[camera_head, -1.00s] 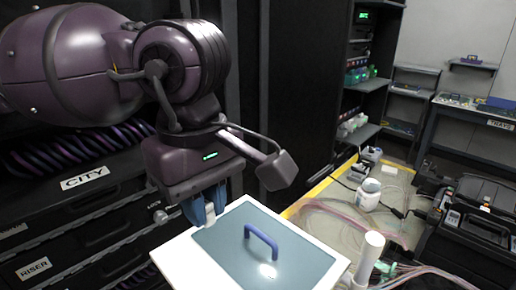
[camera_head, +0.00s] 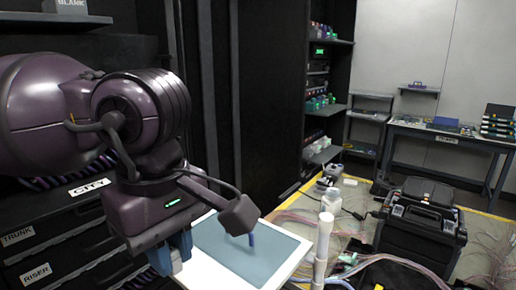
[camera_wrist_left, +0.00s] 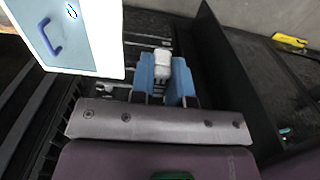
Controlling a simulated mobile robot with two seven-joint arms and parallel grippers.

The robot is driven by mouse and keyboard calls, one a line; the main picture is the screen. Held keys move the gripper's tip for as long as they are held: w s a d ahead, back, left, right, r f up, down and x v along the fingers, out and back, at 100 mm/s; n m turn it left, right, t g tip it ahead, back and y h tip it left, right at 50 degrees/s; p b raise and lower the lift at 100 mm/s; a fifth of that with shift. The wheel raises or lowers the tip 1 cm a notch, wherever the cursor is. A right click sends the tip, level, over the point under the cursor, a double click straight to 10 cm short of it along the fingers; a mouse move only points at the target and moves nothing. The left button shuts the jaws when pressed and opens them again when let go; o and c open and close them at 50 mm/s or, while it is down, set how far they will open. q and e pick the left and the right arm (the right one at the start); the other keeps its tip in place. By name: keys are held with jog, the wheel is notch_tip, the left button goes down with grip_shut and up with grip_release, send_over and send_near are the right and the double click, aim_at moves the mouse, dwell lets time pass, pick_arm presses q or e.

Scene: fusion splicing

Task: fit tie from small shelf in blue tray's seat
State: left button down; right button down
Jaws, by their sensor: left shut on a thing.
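My left gripper (camera_head: 172,262) shows at the lower left, beside the left edge of a white-rimmed board. In the left wrist view its blue fingers (camera_wrist_left: 167,80) are shut on a small white piece (camera_wrist_left: 162,62), apart from the board; whether this is the tie is unclear. The small shelf (camera_head: 408,91) is on the far back wall with a small bluish item (camera_head: 417,85) on it, too small to identify. A blue tray (camera_head: 445,122) seems to lie on the far table; its seat cannot be made out. My right gripper is not in view.
The white-rimmed board (camera_head: 283,274) has a grey-blue face and blue handle (camera_head: 252,238). A white post (camera_head: 324,235) stands right of it. The far table (camera_head: 455,139) has a label and stacked trays (camera_head: 497,127).

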pick_arm(q)
jog(key=w+a+f+m, duration=0.3)
jog(key=w+f, duration=0.1)
jog(key=f, duration=0.4)
jog(key=w+a+f+m, duration=0.4)
jog(key=f, duration=0.4)
jog(key=w+a+f+m, duration=0.3)
jog(key=w+f, duration=0.1)
jog(key=f, duration=0.4)
jog(key=shift+a+f, duration=0.25)
jog(key=shift+f, duration=0.05)
